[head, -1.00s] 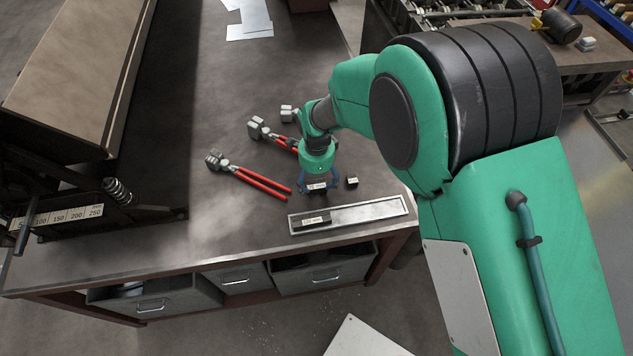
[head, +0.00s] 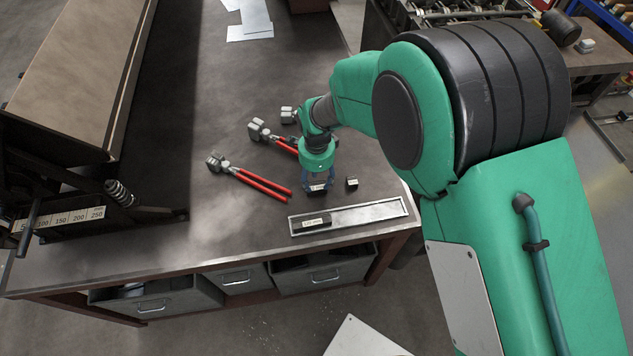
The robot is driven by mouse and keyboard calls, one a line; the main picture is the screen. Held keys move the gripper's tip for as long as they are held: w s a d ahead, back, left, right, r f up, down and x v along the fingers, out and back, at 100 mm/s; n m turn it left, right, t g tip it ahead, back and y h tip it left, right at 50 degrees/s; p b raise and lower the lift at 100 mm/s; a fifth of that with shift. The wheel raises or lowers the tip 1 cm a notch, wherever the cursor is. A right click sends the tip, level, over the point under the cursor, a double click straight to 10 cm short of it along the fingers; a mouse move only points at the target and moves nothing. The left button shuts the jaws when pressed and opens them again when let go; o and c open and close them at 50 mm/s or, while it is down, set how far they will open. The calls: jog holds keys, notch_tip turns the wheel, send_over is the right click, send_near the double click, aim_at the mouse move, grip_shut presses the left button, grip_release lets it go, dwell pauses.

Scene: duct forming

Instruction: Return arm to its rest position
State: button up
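My arm reaches in from the right over the workbench (head: 235,105). My gripper (head: 318,187) points down near the front right of the bench, with its blue fingers spread to either side of a small dark block (head: 318,188) with a white label. The fingers partly cover this block. I cannot tell whether they touch it or stand clear of it. A second small dark block (head: 351,183) stands just right of the gripper. A shallow metal tray (head: 375,214) lies in front, with a labelled dark block (head: 312,223) at its left end.
Red-handled pliers (head: 250,180) lie left of the gripper, and another pair (head: 268,133) lies behind, partly hidden by my arm. A bending machine (head: 75,75) stands on the left. Paper sheets (head: 250,22) lie at the back. Drawers (head: 235,280) sit under the front edge.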

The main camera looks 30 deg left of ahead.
jog(key=shift+r+p, duration=1.4)
jog(key=shift+r, duration=1.7)
